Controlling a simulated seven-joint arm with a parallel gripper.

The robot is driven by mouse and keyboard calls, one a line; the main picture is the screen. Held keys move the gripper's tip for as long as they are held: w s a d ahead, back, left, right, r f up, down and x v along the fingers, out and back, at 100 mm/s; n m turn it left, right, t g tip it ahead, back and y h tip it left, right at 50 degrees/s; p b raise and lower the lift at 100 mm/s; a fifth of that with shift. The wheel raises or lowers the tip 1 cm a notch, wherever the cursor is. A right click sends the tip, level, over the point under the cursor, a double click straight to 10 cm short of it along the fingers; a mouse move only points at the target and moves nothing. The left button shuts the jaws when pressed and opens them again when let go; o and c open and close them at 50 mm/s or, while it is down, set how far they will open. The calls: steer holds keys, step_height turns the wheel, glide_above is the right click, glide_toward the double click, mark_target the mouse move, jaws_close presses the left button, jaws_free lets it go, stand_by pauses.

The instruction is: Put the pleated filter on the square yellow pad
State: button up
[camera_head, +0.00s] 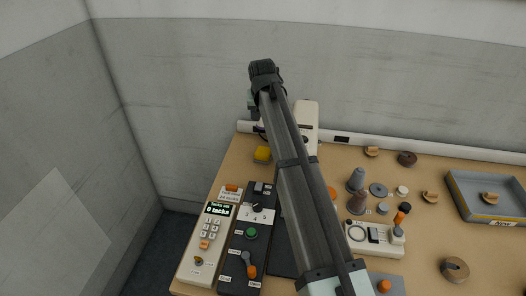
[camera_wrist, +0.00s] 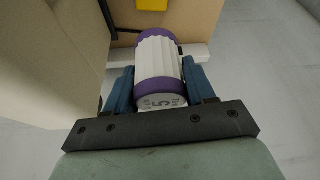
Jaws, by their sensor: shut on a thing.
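The pleated filter (camera_wrist: 160,62) is a white ribbed cylinder with purple end bands in the wrist view. My gripper (camera_wrist: 158,84) is shut on it, with a blue finger on each side. In the head view my arm mostly hides the gripper, and I cannot make out the filter there. The square yellow pad (camera_head: 262,154) is near the table's back left corner. Part of a yellow thing, likely the pad, shows at the top edge of the wrist view (camera_wrist: 152,5). The filter appears apart from it.
A cream upright housing (camera_head: 306,117) stands at the back, close to my arm. A keypad panel (camera_head: 208,238) and a dark switch panel (camera_head: 245,245) lie at front left. Several small parts, a meter box (camera_head: 374,240) and a grey tray (camera_head: 462,198) fill the right. A wall stands behind the table.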

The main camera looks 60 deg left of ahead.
steer(key=shift+f, duration=5.6)
steer(key=shift+f, duration=0.15)
steer(key=o, duration=1.1)
steer(key=shift+c, duration=0.2)
steer(key=v, duration=1.2)
steer(key=shift+r, duration=0.2)
steer(key=shift+a, duration=0.1)
